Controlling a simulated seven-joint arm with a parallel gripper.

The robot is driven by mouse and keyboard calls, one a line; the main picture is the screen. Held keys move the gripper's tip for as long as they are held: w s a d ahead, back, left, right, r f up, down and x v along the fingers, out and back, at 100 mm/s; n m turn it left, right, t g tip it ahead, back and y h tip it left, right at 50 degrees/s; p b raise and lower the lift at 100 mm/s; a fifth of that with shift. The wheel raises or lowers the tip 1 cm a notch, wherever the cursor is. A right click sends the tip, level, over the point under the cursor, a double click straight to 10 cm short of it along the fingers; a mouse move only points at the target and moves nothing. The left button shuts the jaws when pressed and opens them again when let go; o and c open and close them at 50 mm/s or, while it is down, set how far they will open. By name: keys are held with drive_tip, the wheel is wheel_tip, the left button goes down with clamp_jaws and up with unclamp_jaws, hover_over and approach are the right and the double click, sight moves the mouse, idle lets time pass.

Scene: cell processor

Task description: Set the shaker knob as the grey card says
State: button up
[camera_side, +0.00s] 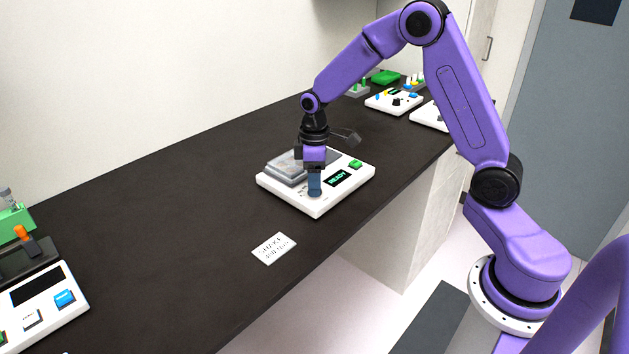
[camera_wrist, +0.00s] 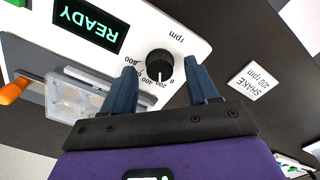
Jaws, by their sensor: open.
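The white shaker (camera_side: 318,208) stands on the dark bench, with a lit READY display (camera_side: 338,178). Its black round knob (camera_wrist: 159,63) shows in the wrist view beside an rpm scale with 0, 200, 400 and 800 readable. I cannot clearly tell which mark the knob points to. My gripper (camera_side: 314,188) is over the shaker's front part and hides the knob in the side view. In the wrist view my open fingers (camera_wrist: 163,78) are on either side of the knob, without visible contact. The grey card (camera_side: 274,249) lies on the bench; in the wrist view (camera_wrist: 256,81) it reads SHAKE 400 rpm.
A clear plate with wells (camera_wrist: 75,100) sits on the shaker beside my fingers. An orange handle (camera_wrist: 13,90) is at the wrist view's left edge. A green button (camera_side: 355,164) is on the shaker. Other devices stand at the bench's near left and far end; the bench between is mostly clear.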

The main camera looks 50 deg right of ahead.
drive_tip(key=shift+f, duration=0.4)
drive_tip(key=shift+c, duration=0.2)
drive_tip(key=c, duration=1)
drive_tip(key=shift+m, duration=2.8)
drive_tip(key=o, duration=1)
